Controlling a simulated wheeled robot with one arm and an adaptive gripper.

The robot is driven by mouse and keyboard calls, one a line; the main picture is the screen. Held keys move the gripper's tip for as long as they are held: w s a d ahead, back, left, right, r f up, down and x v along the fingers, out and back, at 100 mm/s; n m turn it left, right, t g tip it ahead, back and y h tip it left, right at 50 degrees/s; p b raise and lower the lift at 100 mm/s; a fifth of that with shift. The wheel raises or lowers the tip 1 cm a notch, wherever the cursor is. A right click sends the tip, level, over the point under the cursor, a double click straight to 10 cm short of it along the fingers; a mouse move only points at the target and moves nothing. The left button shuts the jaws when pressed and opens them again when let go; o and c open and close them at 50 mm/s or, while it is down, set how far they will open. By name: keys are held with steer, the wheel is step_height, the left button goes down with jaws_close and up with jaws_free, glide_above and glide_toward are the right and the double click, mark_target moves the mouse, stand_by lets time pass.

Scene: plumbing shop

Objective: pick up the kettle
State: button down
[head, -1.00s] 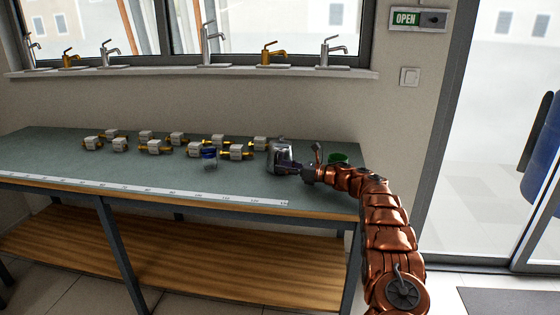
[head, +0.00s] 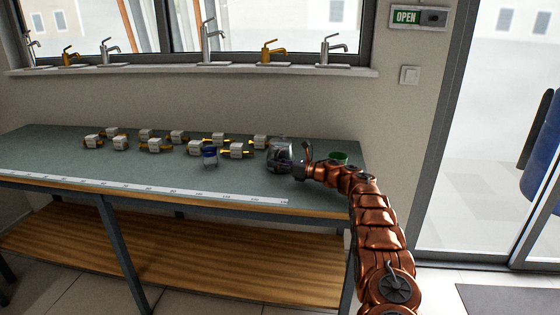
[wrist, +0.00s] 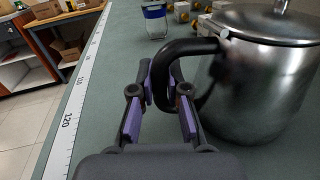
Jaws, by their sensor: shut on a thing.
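The kettle (head: 280,156) is a shiny metal pot with a lid and a black handle, at the right part of the green workbench. In the wrist view the kettle (wrist: 262,85) fills the right side, upright, with its black handle (wrist: 190,47) curving toward my fingers. My gripper (head: 297,170) reaches it from the right in the head view. In the wrist view my gripper (wrist: 165,92), with purple pads, is shut on the handle. The kettle appears to stand on the bench; any gap below it cannot be made out.
A clear cup with a blue band (head: 210,157) stands left of the kettle. Several boxy valves with yellow ends (head: 155,146) lie farther left. A ruler strip (head: 150,189) runs along the front edge. The bench's left front is clear.

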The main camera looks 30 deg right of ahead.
mark_target(276, 156)
steer(key=shift+r, duration=0.2)
stand_by(0.7)
steer(key=shift+r+b, duration=0.55)
steer(key=shift+r, duration=1.1)
steer(key=s+a+b, duration=0.2)
steer(key=s+a, duration=0.1)
steer(key=s, duration=0.4)
steer(key=s+a+r+b, duration=0.1)
steer(key=s+a+b, duration=0.1)
steer(key=s, duration=0.5)
steer(key=shift+s+a+r+b, duration=0.2)
steer(key=shift+s+a+b, duration=0.1)
steer(key=shift+a+b, duration=0.1)
